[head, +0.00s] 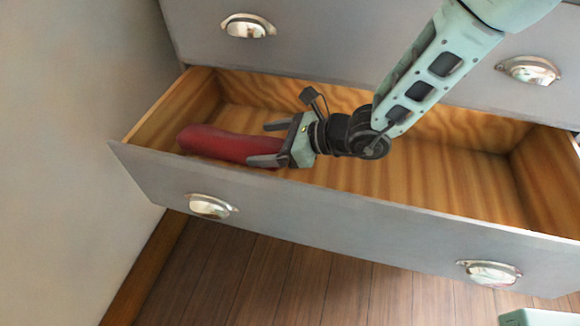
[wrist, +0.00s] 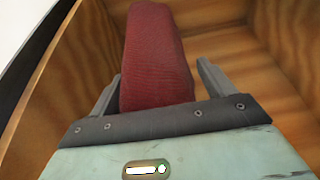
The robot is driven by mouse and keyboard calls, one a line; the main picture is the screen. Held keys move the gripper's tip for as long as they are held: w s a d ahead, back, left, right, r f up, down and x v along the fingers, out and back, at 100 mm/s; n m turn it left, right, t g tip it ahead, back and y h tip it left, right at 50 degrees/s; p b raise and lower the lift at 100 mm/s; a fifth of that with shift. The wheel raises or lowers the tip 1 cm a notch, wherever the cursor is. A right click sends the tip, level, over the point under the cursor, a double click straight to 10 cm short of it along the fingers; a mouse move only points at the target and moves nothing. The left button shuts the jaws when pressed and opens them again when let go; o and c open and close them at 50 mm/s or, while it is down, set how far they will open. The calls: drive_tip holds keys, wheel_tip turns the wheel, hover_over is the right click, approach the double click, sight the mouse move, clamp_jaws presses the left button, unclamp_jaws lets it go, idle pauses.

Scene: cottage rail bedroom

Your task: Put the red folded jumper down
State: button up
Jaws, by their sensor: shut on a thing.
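The red folded jumper (head: 216,143) is a long rounded roll inside the open drawer, at its left end near the front panel. My gripper (head: 264,143) reaches into the drawer from the right and is shut on the jumper's near end. In the wrist view the jumper (wrist: 156,60) stretches away between the two fingers (wrist: 158,90). I cannot tell whether its underside touches the drawer floor.
The open drawer (head: 350,207) has a grey front with two metal cup handles and a bare wooden floor to the right of my gripper. A closed drawer (head: 330,40) is above. A pale wall (head: 60,120) stands at the left, and a wooden floor (head: 290,285) shows below.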

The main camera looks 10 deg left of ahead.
wheel_tip(320, 180, down, 8)
drive_tip(key=shift+f+b, duration=0.25)
drive_tip(key=shift+b, duration=0.3)
drive_tip(key=shift+f, duration=0.2)
drive_tip(key=o, duration=1)
drive_tip(key=shift+r, duration=0.15)
drive_tip(key=shift+d+r, duration=0.1)
drive_tip(key=shift+r, duration=0.05)
drive_tip(key=p+v, duration=0.1)
drive_tip(key=v, duration=1)
drive_tip(key=shift+d+r, duration=0.15)
drive_tip(key=shift+d, duration=0.2)
